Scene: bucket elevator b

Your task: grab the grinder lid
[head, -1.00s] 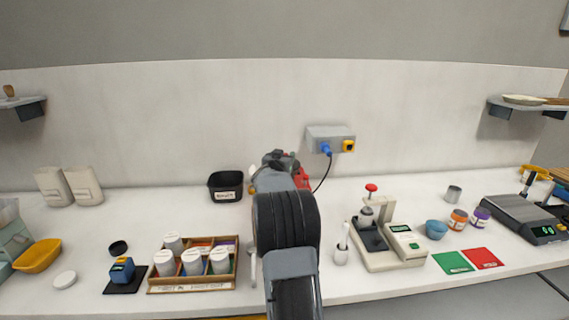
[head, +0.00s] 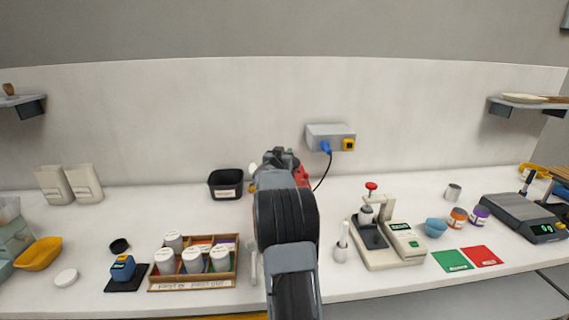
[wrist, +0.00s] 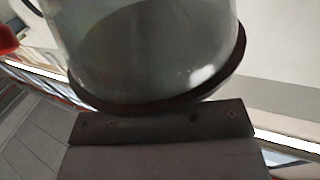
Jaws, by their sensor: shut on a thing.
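The grinder lid (wrist: 150,45) is a clear, see-through dome with a dark rim, large and close in the wrist view. My gripper (wrist: 160,118) shows as a dark grey block at the rim, shut on the lid; its fingertips are not clearly visible. In the head view my gripper (head: 281,158) is at the back of the bench, and my arm hides most of what is behind it. A red part (head: 303,177), probably of the grinder, shows just right of my arm. I cannot tell whether the lid is clear of the grinder.
A black bin (head: 226,184) stands left of my gripper. A wooden rack (head: 193,284) with white jars is front left. A press-like device (head: 400,245) and a white holder (head: 341,250) are to the right. A socket box (head: 331,136) with a blue plug is on the wall.

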